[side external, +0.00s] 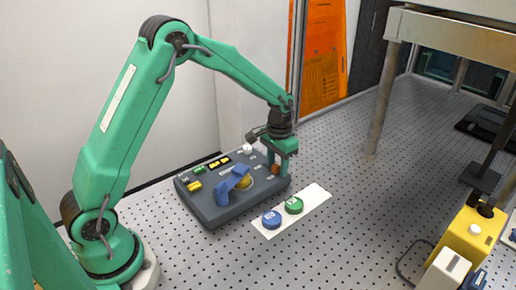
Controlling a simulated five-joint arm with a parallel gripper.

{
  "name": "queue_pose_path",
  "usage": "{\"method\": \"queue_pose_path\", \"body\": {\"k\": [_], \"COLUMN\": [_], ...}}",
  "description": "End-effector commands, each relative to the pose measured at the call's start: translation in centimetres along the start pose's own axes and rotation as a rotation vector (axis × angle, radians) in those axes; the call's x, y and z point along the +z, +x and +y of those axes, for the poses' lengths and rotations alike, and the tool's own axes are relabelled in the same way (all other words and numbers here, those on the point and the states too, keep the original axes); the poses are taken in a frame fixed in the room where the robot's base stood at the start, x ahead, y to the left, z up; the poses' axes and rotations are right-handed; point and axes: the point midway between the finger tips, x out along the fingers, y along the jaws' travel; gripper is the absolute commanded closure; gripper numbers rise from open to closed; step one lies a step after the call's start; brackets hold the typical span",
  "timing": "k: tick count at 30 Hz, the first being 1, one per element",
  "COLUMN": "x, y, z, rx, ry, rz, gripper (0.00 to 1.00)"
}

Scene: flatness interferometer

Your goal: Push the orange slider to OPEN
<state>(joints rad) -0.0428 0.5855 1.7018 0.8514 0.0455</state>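A dark grey control box (213,213) sits on the perforated table. A small orange-brown piece, which looks like the orange slider (276,169), shows at the box's right end. My gripper (279,162) points down right over that end, with its fingers at the orange piece. The fingers partly hide the piece, and I cannot tell whether they touch it or how far apart they are. The OPEN marking is too small to read.
A white plate (311,204) with blue (271,219) and green (294,205) buttons lies in front. A yellow device (470,236) stands at right.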

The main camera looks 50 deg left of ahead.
Motion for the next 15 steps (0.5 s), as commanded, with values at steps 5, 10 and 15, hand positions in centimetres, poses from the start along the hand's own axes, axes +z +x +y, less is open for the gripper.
{"method": "queue_pose_path", "body": {"k": [5, 10, 15], "x": [0.0, 0.0, 0.0], "y": [0.1, -0.2, -1.5], "z": [-0.1, -0.2, -0.2], "rx": [0.0, 0.0, 0.0], "ry": [-0.002, -0.002, -0.002], "rz": [-0.002, -0.002, 0.0], "gripper": [0.6, 0.6, 0.6]}}
